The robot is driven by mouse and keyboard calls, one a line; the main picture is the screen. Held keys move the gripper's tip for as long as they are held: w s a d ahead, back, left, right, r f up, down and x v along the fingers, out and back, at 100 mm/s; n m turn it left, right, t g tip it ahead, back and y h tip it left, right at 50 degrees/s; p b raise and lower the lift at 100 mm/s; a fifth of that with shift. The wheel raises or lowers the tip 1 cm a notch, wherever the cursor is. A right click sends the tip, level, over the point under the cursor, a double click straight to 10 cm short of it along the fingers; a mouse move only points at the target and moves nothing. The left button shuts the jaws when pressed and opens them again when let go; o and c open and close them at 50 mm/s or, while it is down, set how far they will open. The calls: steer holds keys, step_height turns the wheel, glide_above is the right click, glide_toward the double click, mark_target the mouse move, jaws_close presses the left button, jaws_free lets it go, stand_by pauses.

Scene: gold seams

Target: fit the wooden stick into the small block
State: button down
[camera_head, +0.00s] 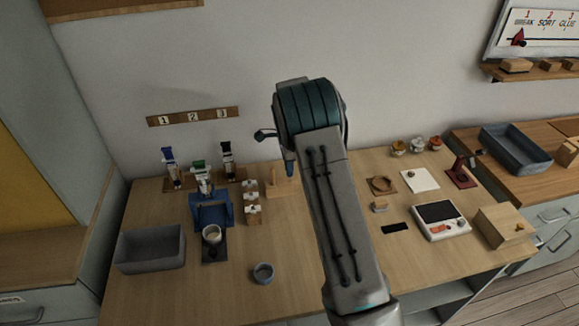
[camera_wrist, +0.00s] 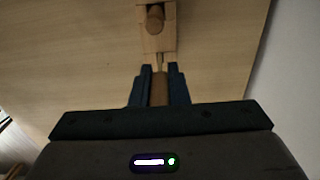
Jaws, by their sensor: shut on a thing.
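My gripper (camera_wrist: 159,72) is shut on a brown wooden stick (camera_wrist: 159,90), seen between its two dark blue fingers in the wrist view. I cannot tell whether the stick's end touches the block. In the head view my gripper (camera_head: 290,168) points down beside the wooden block with its upright peg (camera_head: 273,178), at the back of the table. My arm hides part of the area to the right.
A scale (camera_head: 441,220), a wooden box (camera_head: 505,227) and a small wooden piece (camera_head: 380,206) are right. The wall is close behind.

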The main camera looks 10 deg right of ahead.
steer(key=shift+f+b, duration=0.75)
steer(key=shift+f, duration=0.35)
stand_by(0.6)
steer(key=c, duration=1.3)
jaws_free()
steer(key=shift+r, duration=0.1)
steer(key=shift+r+p, duration=1.55)
steer(key=shift+r, duration=0.9)
steer(key=shift+r, duration=0.1)
